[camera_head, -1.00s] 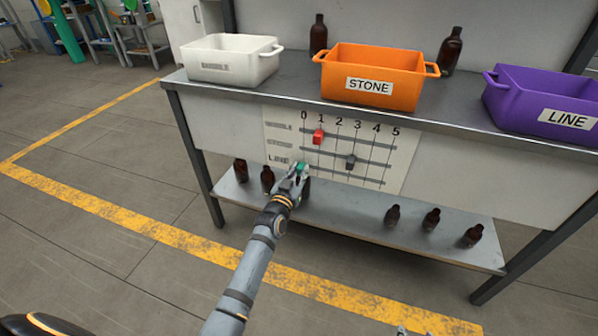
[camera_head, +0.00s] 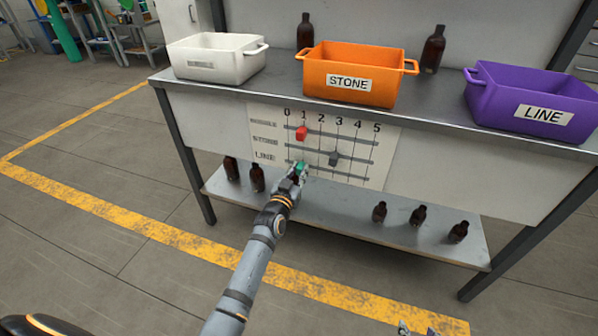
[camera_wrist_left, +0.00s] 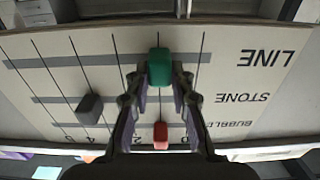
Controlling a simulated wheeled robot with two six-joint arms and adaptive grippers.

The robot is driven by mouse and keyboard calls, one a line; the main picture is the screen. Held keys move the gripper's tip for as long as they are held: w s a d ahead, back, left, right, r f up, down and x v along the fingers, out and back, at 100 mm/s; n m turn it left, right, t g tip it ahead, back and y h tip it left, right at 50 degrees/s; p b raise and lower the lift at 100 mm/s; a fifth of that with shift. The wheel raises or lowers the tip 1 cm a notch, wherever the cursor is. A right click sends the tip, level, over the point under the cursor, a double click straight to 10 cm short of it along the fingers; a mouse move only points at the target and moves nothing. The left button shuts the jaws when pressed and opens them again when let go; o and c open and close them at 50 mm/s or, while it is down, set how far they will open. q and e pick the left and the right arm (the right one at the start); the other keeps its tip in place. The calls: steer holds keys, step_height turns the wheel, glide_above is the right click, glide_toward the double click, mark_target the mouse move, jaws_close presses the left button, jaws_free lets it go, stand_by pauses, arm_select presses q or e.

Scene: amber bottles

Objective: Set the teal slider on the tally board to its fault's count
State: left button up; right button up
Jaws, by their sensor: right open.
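The tally board (camera_head: 376,165) on the bench front has rows labelled BUBBLE, STONE and LINE and columns 0 to 5. The teal slider (camera_head: 299,167) is on the LINE row, at about column 1; it also shows in the left wrist view (camera_wrist_left: 160,66), which is upside down. My left gripper (camera_head: 297,172) has one finger on each side of it, apparently touching it. The red slider (camera_head: 301,133) is on the BUBBLE row at about 1. The dark grey slider (camera_head: 334,158) is on the STONE row at about 3. My right gripper (camera_head: 418,330) barely shows at the bottom edge, open.
A white bin (camera_head: 212,58), an orange STONE bin (camera_head: 345,98) and a purple LINE bin (camera_head: 500,105) stand on the bench. Two amber bottles (camera_head: 305,30) (camera_head: 433,50) stand behind them. Several more (camera_head: 379,212) stand on the lower shelf (camera_head: 330,205). The floor in front is clear.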

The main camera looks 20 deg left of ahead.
arm_select(q)
steer(key=o, duration=0.4)
steer(key=shift+d, duration=0.1)
steer(key=shift+o, duration=0.2)
steer(key=s, duration=1.2)
steer(key=shift+a, duration=0.25)
